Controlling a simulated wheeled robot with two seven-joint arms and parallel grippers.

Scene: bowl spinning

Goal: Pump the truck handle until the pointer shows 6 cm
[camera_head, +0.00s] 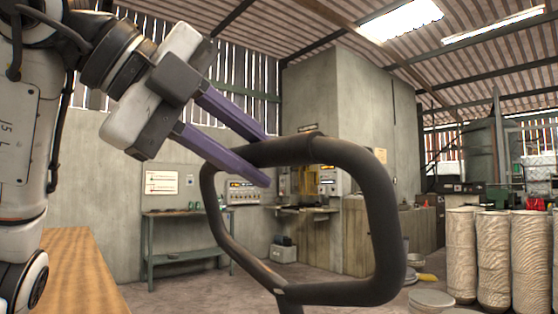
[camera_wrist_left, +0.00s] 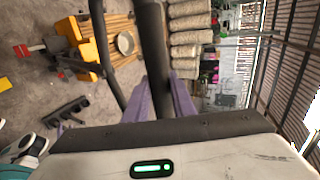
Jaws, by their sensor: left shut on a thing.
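The truck handle (camera_head: 385,215) is a dark grey loop on a stem in the middle of the head view. My left gripper (camera_head: 266,160) reaches in from the upper left, with its purple fingers around the upper left of the loop's top bar. It is shut on that bar. In the left wrist view the dark handle bar (camera_wrist_left: 154,60) runs between the fingers. A yellow truck body (camera_wrist_left: 85,45) shows below, at the upper left of that view. I cannot make out the pointer or its scale. My right gripper is in neither view.
A wooden table top (camera_head: 80,270) is at the lower left. A green workbench (camera_head: 185,225) stands against the wall. Several tall wrapped rolls (camera_head: 492,255) stand at the right. Slatted wood with a round bowl (camera_wrist_left: 125,43) shows by the yellow body in the left wrist view.

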